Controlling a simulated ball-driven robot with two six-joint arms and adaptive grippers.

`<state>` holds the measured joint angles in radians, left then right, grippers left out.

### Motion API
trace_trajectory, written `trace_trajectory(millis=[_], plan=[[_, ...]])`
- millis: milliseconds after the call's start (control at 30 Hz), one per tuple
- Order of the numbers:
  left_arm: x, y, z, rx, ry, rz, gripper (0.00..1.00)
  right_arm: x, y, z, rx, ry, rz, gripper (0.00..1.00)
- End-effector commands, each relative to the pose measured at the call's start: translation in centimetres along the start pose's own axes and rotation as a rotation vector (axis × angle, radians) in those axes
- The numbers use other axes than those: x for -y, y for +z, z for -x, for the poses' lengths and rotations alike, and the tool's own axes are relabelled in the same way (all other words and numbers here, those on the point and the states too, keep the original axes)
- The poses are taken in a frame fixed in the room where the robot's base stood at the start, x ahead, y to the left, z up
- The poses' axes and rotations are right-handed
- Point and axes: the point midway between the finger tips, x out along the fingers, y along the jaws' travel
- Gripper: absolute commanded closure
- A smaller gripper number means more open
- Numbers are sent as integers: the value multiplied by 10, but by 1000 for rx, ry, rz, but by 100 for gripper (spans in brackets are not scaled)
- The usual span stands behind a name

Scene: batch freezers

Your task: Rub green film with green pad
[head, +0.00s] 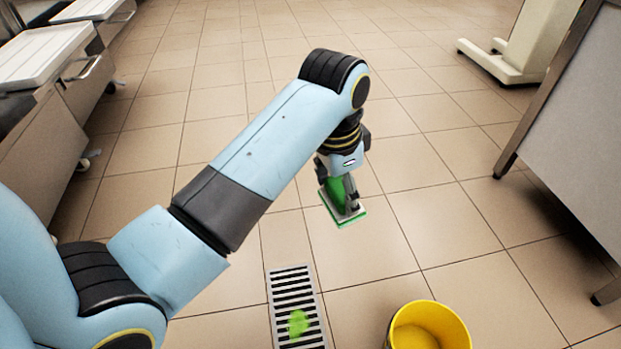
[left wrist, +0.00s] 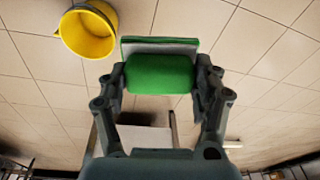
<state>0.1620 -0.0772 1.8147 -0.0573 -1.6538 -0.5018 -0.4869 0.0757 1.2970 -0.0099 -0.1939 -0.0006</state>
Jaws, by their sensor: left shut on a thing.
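The green pad (head: 345,214) has a green grip, a pale plate and a green edge. My left gripper (head: 345,192) is shut on the pad's grip and holds it over the tiled floor, beyond the drain. In the left wrist view the green pad (left wrist: 160,73) sits between the two fingers of my left gripper (left wrist: 160,85). The green film (head: 298,323) is a bright green patch on the slotted floor drain (head: 276,292), apart from the pad and nearer to me. My right gripper does not show in either view.
A yellow bucket (head: 430,325) stands on the floor right of the drain; it also shows in the left wrist view (left wrist: 88,30). A metal-sided unit (head: 575,130) stands at the right, cabinets (head: 50,130) at the left. The tiled floor between is clear.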

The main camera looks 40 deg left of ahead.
Motion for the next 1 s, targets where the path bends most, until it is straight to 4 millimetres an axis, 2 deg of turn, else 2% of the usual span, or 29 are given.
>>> trace_trajectory(millis=[33, 100, 367, 700, 900, 1000], plan=[[-2, 7, -30, 19, 3, 25, 60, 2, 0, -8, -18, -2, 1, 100], [-3, 12, -57, 32, 2, 64, 60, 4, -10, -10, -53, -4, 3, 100], [-8, 36, -155, 78, 1, 204, 60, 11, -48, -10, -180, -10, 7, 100], [-24, 82, -277, 134, 9, 374, 60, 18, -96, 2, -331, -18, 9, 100], [-34, 107, -330, 152, 15, 451, 60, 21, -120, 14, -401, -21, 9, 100], [-37, 114, -345, 156, 16, 474, 60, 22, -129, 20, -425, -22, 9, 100]])
